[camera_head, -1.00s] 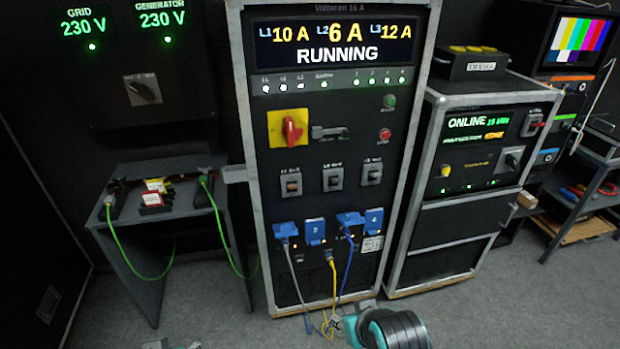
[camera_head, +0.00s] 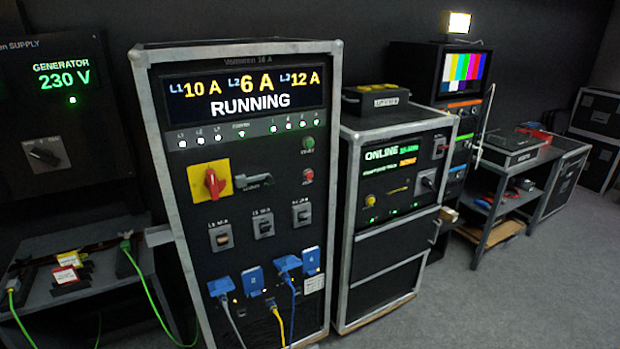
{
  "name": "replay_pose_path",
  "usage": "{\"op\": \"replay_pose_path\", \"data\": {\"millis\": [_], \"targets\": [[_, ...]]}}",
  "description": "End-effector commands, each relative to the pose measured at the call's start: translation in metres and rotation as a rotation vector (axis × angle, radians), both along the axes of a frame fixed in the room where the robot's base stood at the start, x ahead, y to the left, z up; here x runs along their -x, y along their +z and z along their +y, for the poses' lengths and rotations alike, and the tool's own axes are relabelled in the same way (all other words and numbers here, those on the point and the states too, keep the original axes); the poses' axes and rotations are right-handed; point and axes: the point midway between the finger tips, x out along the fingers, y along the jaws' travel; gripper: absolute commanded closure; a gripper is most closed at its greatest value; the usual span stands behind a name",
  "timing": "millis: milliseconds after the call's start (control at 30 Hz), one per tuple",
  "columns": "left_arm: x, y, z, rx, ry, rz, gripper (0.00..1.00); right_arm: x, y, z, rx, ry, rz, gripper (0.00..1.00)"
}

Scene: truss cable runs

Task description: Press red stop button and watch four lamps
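The tall power cabinet (camera_head: 335,190) stands left of centre, and its display (camera_head: 244,96) reads RUNNING with 10 A, 6 A and 12 A. The small red stop button (camera_head: 307,175) is on its front, below a green button (camera_head: 308,143). A row of four small lamps (camera_head: 295,125) glows green under the display at right. More lamps (camera_head: 208,139) on the left of that row are lit whitish, with a green one beside them. Neither of my grippers shows in this view.
A red rotary switch on a yellow plate (camera_head: 210,181) sits left of the button. Blue plugs (camera_head: 254,279) with cables hang low on the cabinet. A second cabinet (camera_head: 390,225) reads ONLINE at right. A side table (camera_head: 95,280) stands left. Grey floor (camera_head: 500,300) is clear at right.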

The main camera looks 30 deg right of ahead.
Motion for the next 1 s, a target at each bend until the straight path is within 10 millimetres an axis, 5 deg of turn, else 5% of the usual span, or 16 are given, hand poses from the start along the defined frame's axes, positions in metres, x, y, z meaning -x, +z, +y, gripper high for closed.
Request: {"op": "replay_pose_path", "data": {"millis": [33, 200, 1000], "targets": [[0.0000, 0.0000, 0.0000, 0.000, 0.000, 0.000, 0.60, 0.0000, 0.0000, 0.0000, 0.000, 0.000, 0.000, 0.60], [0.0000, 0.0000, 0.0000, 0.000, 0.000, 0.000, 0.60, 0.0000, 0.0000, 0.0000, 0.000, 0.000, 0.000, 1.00], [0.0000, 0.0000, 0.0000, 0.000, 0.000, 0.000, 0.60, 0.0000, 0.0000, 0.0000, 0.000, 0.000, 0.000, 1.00]]}}
